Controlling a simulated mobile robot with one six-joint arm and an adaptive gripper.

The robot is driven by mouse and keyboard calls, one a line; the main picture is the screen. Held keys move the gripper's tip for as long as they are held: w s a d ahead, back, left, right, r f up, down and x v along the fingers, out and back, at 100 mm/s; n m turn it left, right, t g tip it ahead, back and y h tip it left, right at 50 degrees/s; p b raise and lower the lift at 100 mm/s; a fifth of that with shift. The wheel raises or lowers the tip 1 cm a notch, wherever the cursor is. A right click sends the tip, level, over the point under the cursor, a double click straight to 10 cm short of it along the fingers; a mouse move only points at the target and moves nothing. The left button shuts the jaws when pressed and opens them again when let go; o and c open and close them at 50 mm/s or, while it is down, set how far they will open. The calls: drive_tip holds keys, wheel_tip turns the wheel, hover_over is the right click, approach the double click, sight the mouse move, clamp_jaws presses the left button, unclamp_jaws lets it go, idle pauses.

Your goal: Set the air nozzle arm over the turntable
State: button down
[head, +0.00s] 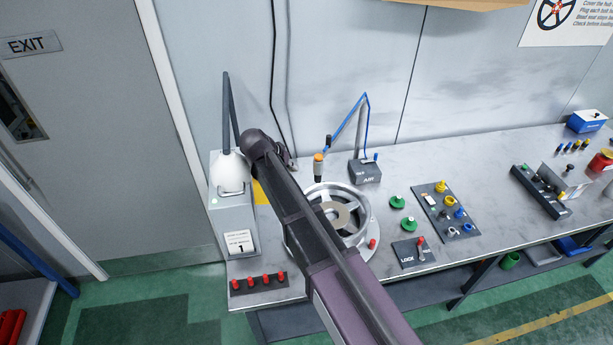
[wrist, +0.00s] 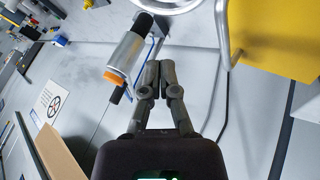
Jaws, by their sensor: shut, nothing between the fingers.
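The air nozzle arm is a blue jointed arm (head: 347,127) on a grey box marked AIR (head: 365,171). Its nozzle (head: 318,168), with an orange band, hangs at the left end, near the back rim of the turntable in the head view. The turntable (head: 368,222) carries a spoked silver wheel, partly covered by my arm. In the wrist view the nozzle (wrist: 126,54) is a silver cylinder with an orange ring and black end, just left of my gripper (wrist: 160,66). The gripper's fingers are together and empty, apart from the nozzle as far as I can tell. The head view mostly hides the gripper behind my arm.
A yellow panel (wrist: 285,40) shows in the wrist view. Red pegs (head: 265,280) sit in front, and a LOCK box (head: 412,253) and green knobs (head: 398,202) to the right.

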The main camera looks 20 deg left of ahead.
drive_tip(key=shift+f, duration=0.1)
drive_tip(key=b+x, duration=0.8)
drive_tip(key=x, duration=0.2)
idle(0.6)
idle(0.4)
